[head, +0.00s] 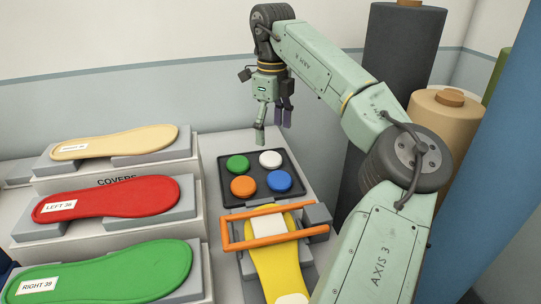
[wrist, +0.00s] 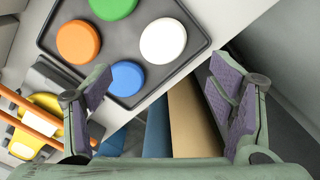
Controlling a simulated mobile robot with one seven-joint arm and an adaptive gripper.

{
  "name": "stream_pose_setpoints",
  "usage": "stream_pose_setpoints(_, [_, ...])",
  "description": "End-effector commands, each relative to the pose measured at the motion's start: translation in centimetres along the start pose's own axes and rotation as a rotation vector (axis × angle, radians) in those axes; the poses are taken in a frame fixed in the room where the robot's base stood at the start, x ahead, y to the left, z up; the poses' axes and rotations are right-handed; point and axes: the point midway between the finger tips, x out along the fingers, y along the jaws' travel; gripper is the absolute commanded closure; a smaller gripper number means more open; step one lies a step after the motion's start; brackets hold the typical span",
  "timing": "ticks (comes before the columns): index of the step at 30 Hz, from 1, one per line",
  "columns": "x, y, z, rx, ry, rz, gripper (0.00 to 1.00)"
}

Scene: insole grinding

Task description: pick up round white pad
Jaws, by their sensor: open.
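The round white pad (head: 270,159) lies at the back right of a dark tray (head: 232,196). It also shows in the wrist view (wrist: 163,41), ahead of the fingers and apart from them. Green (head: 237,164), orange (head: 243,187) and blue (head: 279,180) round pads share the tray. My gripper (head: 273,124) is above the far end of the tray, pointing down. In the wrist view my gripper (wrist: 160,105) has its fingers wide apart with nothing between them.
An orange frame (head: 262,233) over a yellow insole (head: 273,262) stands in front of the tray. Stands with beige, red (head: 110,199) and green insoles are on the left. Tall rolls (head: 398,70) stand behind my arm on the right.

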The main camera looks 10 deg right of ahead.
Motion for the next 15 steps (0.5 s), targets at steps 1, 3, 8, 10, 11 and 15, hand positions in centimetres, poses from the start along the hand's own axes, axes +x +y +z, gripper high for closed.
stream_pose_setpoints(1, [0.8,0.0,0.0,-0.001,0.001,0.003,0.24])
stream_pose_setpoints(3, [1.6,0.0,0.0,0.000,0.000,0.001,0.24])
stream_pose_setpoints(8, [2.7,-0.1,0.1,0.000,0.000,0.001,0.24])
stream_pose_setpoints(10, [3.4,-0.1,0.2,0.000,0.000,0.003,0.24])
stream_pose_setpoints(11, [3.8,-0.1,0.3,-0.001,0.000,0.004,0.24])
stream_pose_setpoints(15, [6.0,-0.4,0.6,-0.001,0.001,0.003,0.24])
